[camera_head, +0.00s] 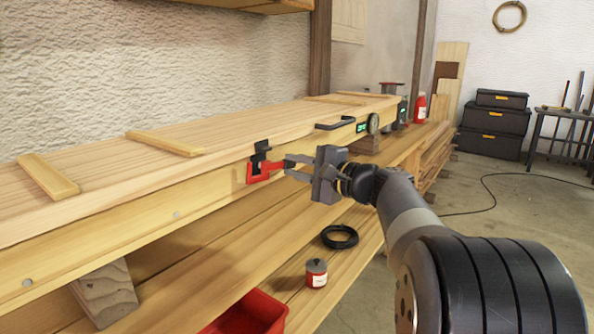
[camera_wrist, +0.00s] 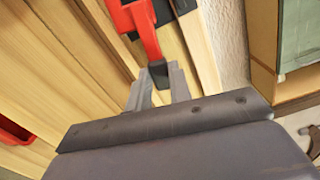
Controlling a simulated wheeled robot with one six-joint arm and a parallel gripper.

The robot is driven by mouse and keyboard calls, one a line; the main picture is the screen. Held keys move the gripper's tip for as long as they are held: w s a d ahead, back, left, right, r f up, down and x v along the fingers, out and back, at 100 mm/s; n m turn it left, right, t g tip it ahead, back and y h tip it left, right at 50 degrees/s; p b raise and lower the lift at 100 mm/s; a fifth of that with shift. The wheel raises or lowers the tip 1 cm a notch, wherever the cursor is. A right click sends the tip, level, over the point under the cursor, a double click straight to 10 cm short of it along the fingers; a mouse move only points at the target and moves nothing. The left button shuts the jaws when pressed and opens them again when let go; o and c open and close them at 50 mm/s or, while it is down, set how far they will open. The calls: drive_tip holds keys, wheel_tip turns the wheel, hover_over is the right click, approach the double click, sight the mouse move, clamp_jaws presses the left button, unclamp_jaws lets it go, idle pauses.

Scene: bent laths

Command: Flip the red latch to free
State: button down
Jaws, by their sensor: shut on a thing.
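The red latch (camera_head: 264,169) is mounted on the front edge of the long wooden bench, with a black bracket (camera_head: 261,152) above its left part. Its red arm points right, toward my gripper (camera_head: 290,168). My gripper is shut on the end of the latch. In the wrist view the red latch (camera_wrist: 142,27) comes down from the top to a dark tip between the fingers of my gripper (camera_wrist: 157,84). The fingers partly hide that tip.
A black handle (camera_head: 335,124), a green display (camera_head: 362,127) and a round dial (camera_head: 373,123) sit farther right along the bench edge. Open floor lies at the right.

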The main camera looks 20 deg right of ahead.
drive_tip(key=c, duration=1.3)
unclamp_jaws()
drive_tip(key=p+v, duration=0.2)
drive_tip(key=v, duration=0.9)
drive_tip(key=shift+w+a, duration=0.1)
drive_tip(key=b+x, duration=0.1)
drive_tip(key=x, duration=1)
drive_tip(key=shift+b, duration=0.4)
